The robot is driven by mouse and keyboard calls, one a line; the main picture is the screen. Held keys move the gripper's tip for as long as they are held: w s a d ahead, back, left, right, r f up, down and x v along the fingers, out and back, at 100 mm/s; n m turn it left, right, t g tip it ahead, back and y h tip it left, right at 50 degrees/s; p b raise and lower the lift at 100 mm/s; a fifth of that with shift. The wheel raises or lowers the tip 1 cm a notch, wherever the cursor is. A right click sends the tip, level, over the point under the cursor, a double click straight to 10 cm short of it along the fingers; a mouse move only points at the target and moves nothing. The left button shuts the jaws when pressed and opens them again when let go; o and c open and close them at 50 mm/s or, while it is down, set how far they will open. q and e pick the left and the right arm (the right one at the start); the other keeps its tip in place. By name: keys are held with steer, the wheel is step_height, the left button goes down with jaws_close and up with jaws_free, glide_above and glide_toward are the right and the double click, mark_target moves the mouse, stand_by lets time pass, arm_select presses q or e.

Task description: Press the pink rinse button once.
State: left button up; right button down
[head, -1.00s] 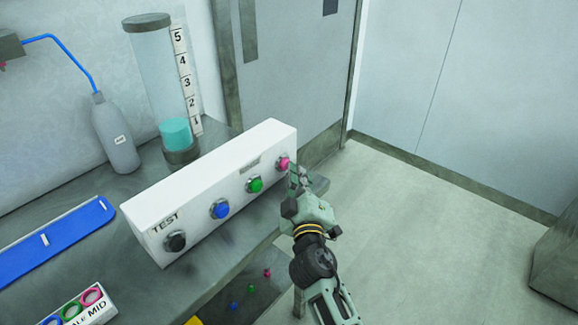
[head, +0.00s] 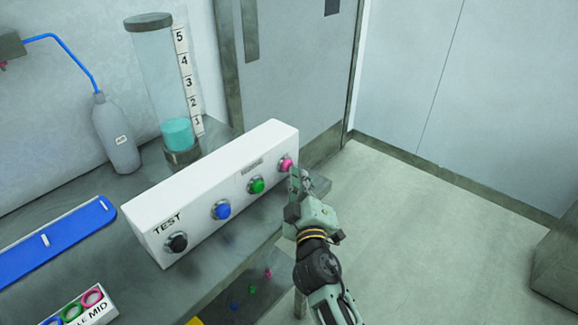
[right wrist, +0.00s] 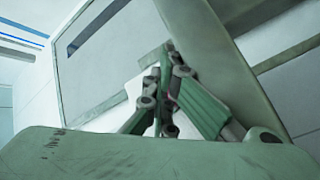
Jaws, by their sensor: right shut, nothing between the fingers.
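The pink button (head: 286,164) is at the far right end of the white button box (head: 225,195) in the head view. My right gripper (head: 295,172) is shut and empty, its fingertips at or just in front of the pink button. I cannot tell whether they touch it. In the right wrist view the closed fingers (right wrist: 167,50) hide most of the white box behind them. My left gripper is not in view.
The box also carries a green (head: 256,185), a blue (head: 221,209) and a black button (head: 177,242). Behind it stand a clear cylinder (head: 160,80) with teal liquid and a grey bottle (head: 117,135). Open floor (head: 430,240) lies to the right.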

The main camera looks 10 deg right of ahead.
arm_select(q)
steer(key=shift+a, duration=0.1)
arm_select(e)
steer(key=shift+s+d+f, duration=0.15)
steer(key=shift+d+f, duration=0.05)
steer(key=shift+s+d, duration=0.15)
steer(key=s+d, duration=0.2)
steer(key=shift+s+d+p, duration=0.15)
steer(key=shift+s+p, duration=0.15)
steer(key=shift+p, duration=0.05)
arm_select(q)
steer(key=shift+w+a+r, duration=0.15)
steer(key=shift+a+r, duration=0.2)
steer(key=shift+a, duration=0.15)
arm_select(e)
steer(key=shift+s+d+r, duration=0.1)
steer(key=shift+s+d, duration=0.25)
steer(key=shift+s, duration=0.2)
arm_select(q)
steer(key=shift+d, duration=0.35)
